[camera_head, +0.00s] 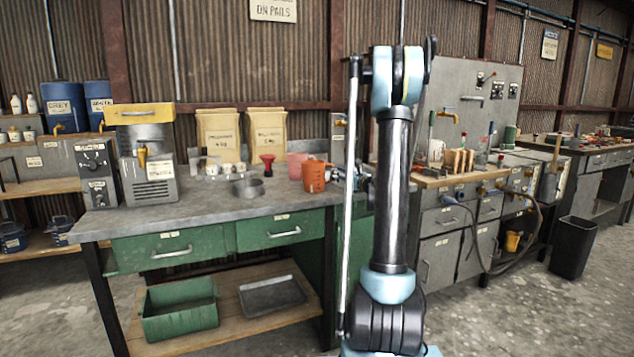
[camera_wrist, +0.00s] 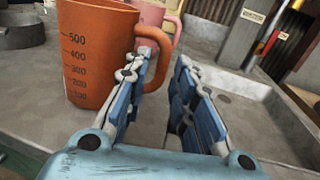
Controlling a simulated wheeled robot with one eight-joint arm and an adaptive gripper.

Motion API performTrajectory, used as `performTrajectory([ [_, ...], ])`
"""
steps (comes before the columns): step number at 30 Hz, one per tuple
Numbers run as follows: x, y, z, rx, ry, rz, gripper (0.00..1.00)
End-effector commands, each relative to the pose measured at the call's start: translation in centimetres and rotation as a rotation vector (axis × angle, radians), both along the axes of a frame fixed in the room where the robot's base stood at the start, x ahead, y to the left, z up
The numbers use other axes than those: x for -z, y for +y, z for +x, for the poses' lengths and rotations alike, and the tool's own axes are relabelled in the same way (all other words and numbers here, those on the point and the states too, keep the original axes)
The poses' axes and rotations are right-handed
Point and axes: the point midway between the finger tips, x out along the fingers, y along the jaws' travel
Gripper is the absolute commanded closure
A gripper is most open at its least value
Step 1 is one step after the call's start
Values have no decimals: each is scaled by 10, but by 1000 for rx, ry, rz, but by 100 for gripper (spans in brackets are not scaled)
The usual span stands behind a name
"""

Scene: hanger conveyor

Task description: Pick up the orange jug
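The orange jug (camera_head: 314,176) stands upright on the grey bench top, near its right end in the head view. In the wrist view the orange jug (camera_wrist: 95,52) shows dark measuring marks and a handle on its right side. My gripper (camera_wrist: 165,75) is open, with its two blue-padded fingers apart. The left finger is in front of the jug's handle in the picture. I cannot tell whether it touches the handle.
A pink jug (camera_wrist: 160,18) stands just behind the orange one. A round metal pan (camera_head: 248,187) sits to its left. A shallow grey basin (camera_wrist: 262,105) lies to the right in the wrist view. The front of the bench top (camera_head: 170,215) is clear.

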Motion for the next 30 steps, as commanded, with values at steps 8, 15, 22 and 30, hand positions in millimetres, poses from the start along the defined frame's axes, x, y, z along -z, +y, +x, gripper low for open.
performTrajectory([
  [8,3,15,28,-2,0,0,76],
  [15,2,23,45,0,0,0,76],
  [22,2,23,44,0,0,0,94],
  [30,2,23,44,0,0,1,100],
])
